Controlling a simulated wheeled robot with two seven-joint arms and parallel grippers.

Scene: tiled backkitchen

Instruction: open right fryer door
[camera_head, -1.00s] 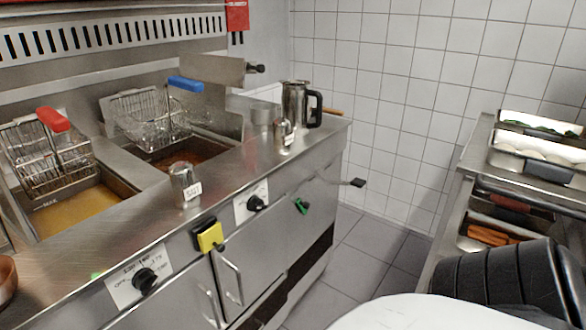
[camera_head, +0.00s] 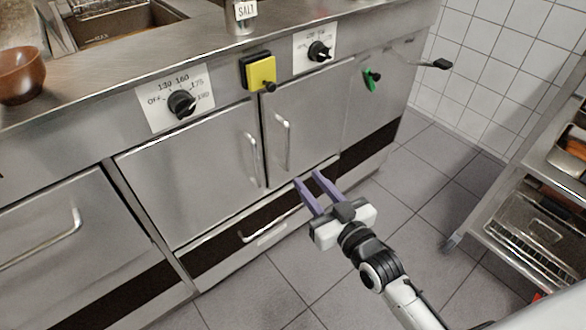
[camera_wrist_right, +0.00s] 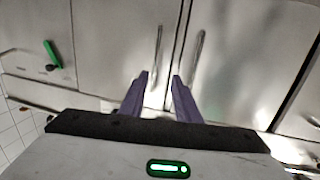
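The right fryer door (camera_head: 305,115) is a shut steel panel with a vertical bar handle (camera_head: 283,141) near its left edge. In the right wrist view, which looks upside down, this door (camera_wrist_right: 112,40) is left of the seam and its handle (camera_wrist_right: 157,55) shows just beyond the fingertips. My right gripper (camera_head: 306,177) is open and empty, with purple fingers pointing at the cabinet front, low and slightly right of the handle in the head view. The fingers (camera_wrist_right: 160,76) look apart from the handle. My left gripper is not in view.
The left fryer door (camera_head: 190,175) is shut, its handle (camera_head: 252,158) close to the right one. A steel rack (camera_head: 520,215) stands at right. Floor (camera_head: 425,170) between is clear.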

